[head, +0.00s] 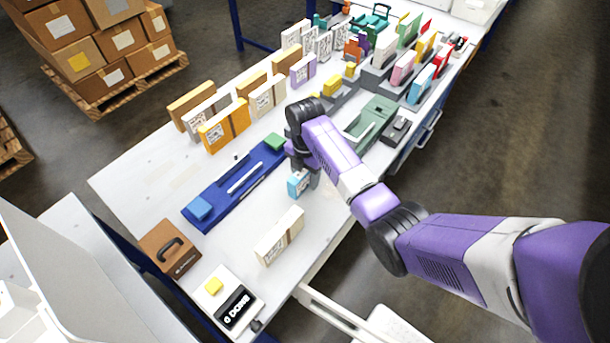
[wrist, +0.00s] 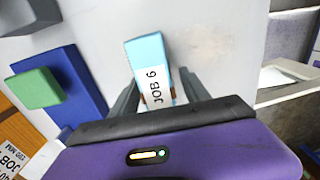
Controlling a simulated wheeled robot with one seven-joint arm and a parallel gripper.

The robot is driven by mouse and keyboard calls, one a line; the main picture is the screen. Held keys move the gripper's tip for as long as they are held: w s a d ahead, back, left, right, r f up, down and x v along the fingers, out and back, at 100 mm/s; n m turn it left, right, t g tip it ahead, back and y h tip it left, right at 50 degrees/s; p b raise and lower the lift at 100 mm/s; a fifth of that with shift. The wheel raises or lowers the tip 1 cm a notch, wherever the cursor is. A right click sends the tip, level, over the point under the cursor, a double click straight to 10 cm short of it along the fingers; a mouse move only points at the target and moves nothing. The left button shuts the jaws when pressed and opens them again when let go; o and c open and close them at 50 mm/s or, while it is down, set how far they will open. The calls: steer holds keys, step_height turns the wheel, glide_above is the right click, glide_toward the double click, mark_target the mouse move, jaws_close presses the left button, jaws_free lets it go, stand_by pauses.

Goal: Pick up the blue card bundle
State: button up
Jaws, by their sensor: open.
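The blue card bundle (head: 297,184) is a small light blue block with a white label, standing on the white table below my gripper (head: 306,172). In the wrist view the bundle (wrist: 147,52) shows its label "JOB 6". My gripper (wrist: 158,88) is open, with one finger on each side of the bundle. The near end of the bundle is hidden behind the gripper body. I cannot tell whether the fingers touch it.
A blue plotter tray (head: 232,187) with a green block (head: 274,142) lies to the left. A cream bundle (head: 280,236) stands nearer the front. A green machine (head: 372,122) is to the right. Several bundles stand along the back. The table's front edge is close by.

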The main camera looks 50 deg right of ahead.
steer(key=shift+c, duration=0.4)
jaws_close()
steer(key=shift+r, duration=0.2)
step_height(320, 180, up, 20)
steer(key=p, duration=0.4)
steer(key=shift+f, duration=0.15)
